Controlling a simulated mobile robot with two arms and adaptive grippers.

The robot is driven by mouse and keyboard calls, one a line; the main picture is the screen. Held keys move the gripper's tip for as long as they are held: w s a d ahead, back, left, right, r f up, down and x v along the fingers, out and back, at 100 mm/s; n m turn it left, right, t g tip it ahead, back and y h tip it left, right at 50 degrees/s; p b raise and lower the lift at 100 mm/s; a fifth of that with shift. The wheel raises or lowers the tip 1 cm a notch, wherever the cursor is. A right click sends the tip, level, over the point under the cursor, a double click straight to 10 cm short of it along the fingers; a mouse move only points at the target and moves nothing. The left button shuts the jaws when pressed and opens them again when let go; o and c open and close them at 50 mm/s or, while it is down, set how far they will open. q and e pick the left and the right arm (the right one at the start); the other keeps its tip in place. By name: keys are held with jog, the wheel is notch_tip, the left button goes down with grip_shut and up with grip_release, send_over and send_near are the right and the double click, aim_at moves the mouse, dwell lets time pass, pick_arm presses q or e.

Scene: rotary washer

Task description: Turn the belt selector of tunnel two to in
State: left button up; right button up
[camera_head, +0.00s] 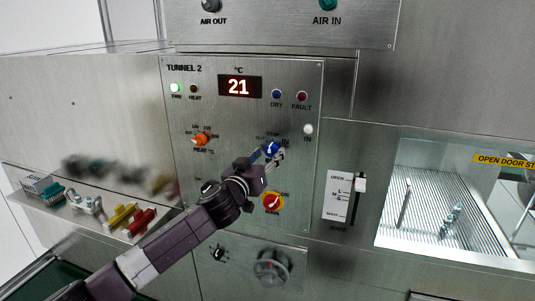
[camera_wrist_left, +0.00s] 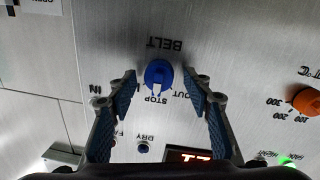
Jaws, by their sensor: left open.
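The Tunnel 2 panel (camera_head: 185,105) has a blue belt selector (camera_head: 271,149). In the left wrist view, upside down, the selector (camera_wrist_left: 157,73) sits under the word BELT, and its white pointer is toward STOP. The OUT label shows beside it; the selector's IN label seems hidden behind a finger there. My left gripper (camera_head: 267,157) is open at the selector. In the left wrist view its fingers (camera_wrist_left: 160,80) stand on either side of the knob, with gaps between. I cannot tell how far the fingertips are from the panel. My right gripper is not in view.
An orange heat knob (camera_head: 200,139) is left of the selector. A red and yellow switch (camera_head: 272,202) sits just below my gripper. A white IN lamp (camera_head: 308,129) is at upper right. The display (camera_head: 239,87) reads 21. A slider (camera_head: 360,184) stands farther right.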

pick_arm(q)
jog(key=shift+d, duration=0.1)
jog(key=shift+c, duration=0.2)
jog(key=c, duration=1.1)
